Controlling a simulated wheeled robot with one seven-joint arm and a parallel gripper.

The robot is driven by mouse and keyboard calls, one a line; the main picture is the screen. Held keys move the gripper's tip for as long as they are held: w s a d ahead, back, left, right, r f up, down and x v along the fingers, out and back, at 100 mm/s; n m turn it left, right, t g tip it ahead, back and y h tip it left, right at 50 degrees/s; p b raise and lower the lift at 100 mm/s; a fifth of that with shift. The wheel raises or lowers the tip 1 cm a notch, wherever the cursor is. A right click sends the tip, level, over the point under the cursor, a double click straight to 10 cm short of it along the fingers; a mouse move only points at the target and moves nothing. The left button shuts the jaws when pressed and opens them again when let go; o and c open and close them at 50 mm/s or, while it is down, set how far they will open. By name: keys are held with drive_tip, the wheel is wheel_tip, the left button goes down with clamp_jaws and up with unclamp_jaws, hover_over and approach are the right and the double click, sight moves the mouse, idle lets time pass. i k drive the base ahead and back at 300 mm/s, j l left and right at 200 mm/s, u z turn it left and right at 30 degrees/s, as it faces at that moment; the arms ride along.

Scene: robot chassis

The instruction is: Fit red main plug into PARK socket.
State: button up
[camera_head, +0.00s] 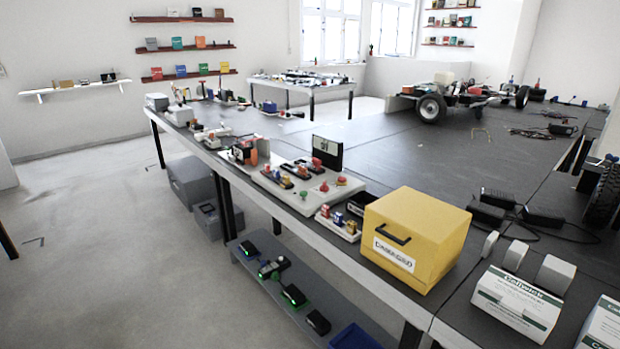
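A light-coloured board (309,205) with several small coloured parts lies along the near edge of the long dark bench. No PARK label is legible, so I cannot pick out the PARK socket. My gripper is not in view.
A yellow box (425,225) stands right of the board, with a small tray of coloured parts (338,224) between them. White cartons (518,300) and black adapters with cables (498,198) lie further right. A wheeled chassis (468,95) is at the back.

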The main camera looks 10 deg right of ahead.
sight(329, 150)
drive_tip(key=i+j+z, duration=0.1)
drive_tip(key=z, duration=0.65)
drive_tip(key=i+j+z, duration=0.3)
drive_tip(key=j, duration=0.15)
drive_tip(key=j+z, duration=0.3)
drive_tip(key=j, duration=0.2)
drive_tip(key=i+j+z, duration=0.1)
drive_tip(key=j+z, duration=0.25)
drive_tip(key=j, duration=0.15)
drive_tip(key=j+z, duration=0.3)
drive_tip(key=j, duration=3.85)
drive_tip(key=i, duration=0.5)
